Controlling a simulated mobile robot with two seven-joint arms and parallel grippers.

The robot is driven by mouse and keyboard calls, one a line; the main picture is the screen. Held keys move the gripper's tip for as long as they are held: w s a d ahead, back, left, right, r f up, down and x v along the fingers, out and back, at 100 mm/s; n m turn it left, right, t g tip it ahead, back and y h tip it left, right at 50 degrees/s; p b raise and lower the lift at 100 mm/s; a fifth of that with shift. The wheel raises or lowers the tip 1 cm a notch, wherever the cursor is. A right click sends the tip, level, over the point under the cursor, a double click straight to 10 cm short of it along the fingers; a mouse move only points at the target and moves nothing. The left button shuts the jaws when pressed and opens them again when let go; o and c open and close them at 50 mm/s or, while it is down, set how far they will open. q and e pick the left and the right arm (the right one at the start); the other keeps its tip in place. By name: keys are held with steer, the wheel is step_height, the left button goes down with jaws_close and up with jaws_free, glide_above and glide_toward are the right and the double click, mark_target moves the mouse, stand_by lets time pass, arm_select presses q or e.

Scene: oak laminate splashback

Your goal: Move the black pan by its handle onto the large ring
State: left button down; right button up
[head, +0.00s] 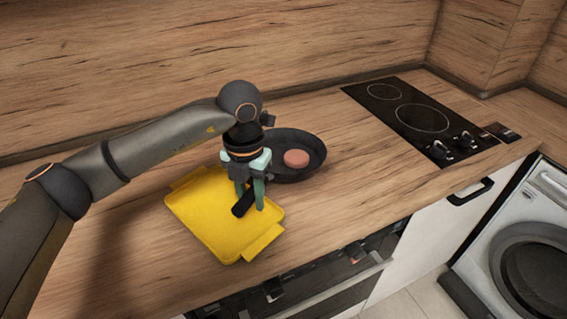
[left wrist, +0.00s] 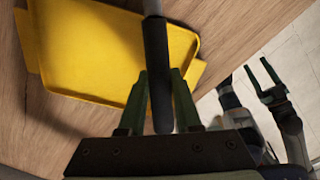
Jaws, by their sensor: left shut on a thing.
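The black pan (head: 313,148) is left of the hob, with a round pinkish-brown patty (head: 297,158) in it. Its black handle (head: 243,204) points toward the front left, over the yellow tray. My left gripper (head: 250,198) is shut on the handle, which passes between the green fingers in the left wrist view (left wrist: 157,75). I cannot tell whether the pan touches the worktop. The large ring (head: 422,118) is the nearer ring on the black hob (head: 397,128), and it is bare. My right gripper (left wrist: 258,74) shows only in the left wrist view, with its fingers apart and empty.
The yellow tray (head: 205,215) lies empty under the handle. A smaller bare ring (head: 384,91) is at the back of the hob. Knobs (head: 452,144) stand along the hob's front. The wood worktop (head: 360,160) between pan and hob is clear. The splashback (head: 300,45) rises behind.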

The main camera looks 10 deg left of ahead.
mark_target(251, 191)
arm_select(q)
steer(key=shift+r+p, duration=0.75)
steer(key=shift+r, duration=0.75)
